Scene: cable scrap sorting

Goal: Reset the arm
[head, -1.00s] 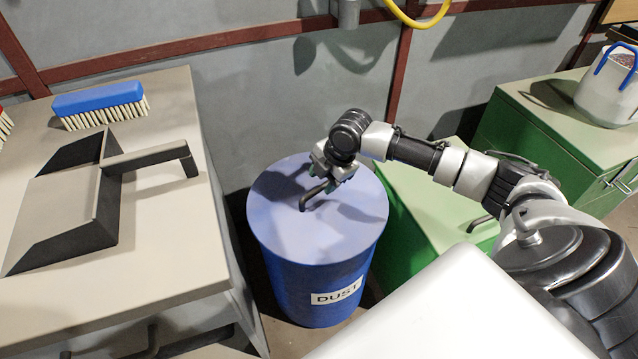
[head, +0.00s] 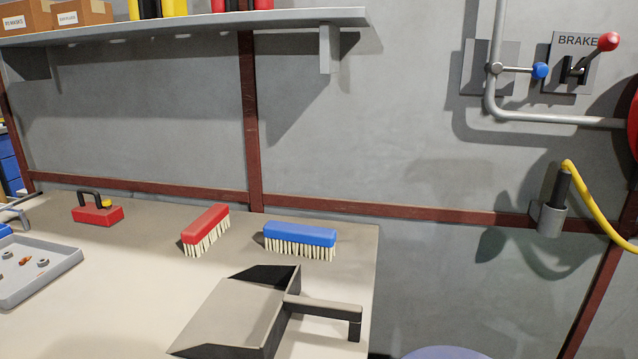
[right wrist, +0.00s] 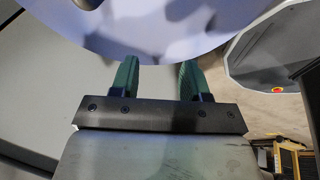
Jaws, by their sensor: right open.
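My right gripper (right wrist: 158,80) shows in the right wrist view, its two green fingers apart with nothing between them. Beyond the fingertips is the pale blue lid of the dust drum (right wrist: 140,40); I cannot tell whether they touch it. In the head view only a sliver of the drum lid (head: 445,353) shows at the bottom edge. Neither of my arms shows in the head view, and my left gripper is in no view.
The workbench (head: 110,290) holds a grey dustpan (head: 235,312), a blue brush (head: 300,238), a red brush (head: 206,228), a red handled block (head: 97,214) and a grey tray (head: 35,268). A shelf (head: 180,24) and a yellow hose (head: 595,208) are on the wall.

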